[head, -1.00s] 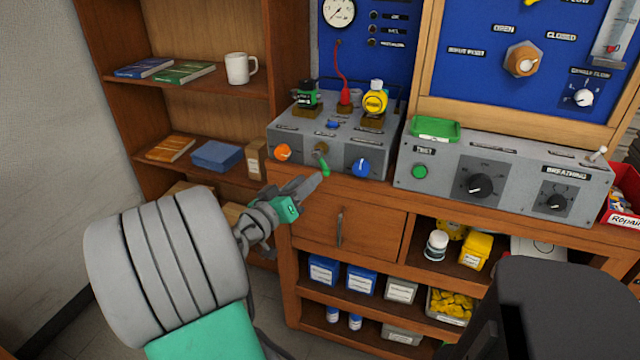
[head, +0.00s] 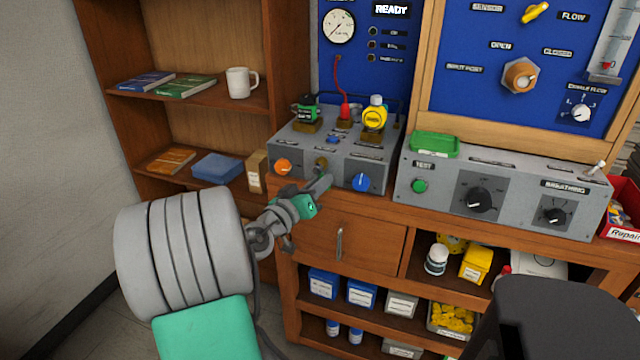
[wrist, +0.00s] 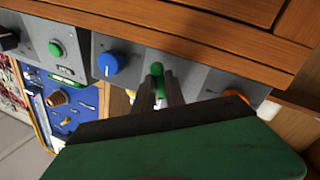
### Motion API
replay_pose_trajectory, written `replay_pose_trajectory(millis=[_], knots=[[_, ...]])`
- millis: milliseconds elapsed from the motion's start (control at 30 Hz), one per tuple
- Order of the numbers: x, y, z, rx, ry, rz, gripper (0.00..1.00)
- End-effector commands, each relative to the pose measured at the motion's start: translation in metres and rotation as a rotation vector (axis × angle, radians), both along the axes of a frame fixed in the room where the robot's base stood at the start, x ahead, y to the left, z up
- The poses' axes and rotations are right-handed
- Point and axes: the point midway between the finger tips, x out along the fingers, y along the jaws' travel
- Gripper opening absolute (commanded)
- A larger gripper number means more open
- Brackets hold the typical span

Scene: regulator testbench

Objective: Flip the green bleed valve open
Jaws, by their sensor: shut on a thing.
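The green bleed valve lever (wrist: 157,70) shows in the wrist view, on the front of the grey box between the blue knob and the orange knob. My gripper (wrist: 158,88) is shut on this green lever, with one finger on each side of it. In the head view my gripper (head: 322,184) reaches the front of the grey box (head: 340,148), and its fingers hide the green lever. The brass valve body (head: 321,163) shows just above the fingertips.
The orange knob (head: 283,167) and the blue knob (head: 361,182) flank the valve closely. Red, yellow and green-banded fittings stand on the box top. A second grey panel (head: 500,190) with a green button is to the right.

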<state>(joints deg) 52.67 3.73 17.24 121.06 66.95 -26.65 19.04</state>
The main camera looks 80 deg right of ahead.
Motion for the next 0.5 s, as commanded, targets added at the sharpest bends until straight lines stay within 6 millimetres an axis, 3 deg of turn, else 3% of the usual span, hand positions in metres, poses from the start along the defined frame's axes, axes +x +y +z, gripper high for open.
replay_pose_trajectory(millis=[100, 500], knots=[[-0.0001, 0.0001, 0.0, 0.0, 0.0, 0.0, 0.0], [-0.0006, 0.0002, -0.0003, 0.001, 0.014, 0.0, 0.0]])
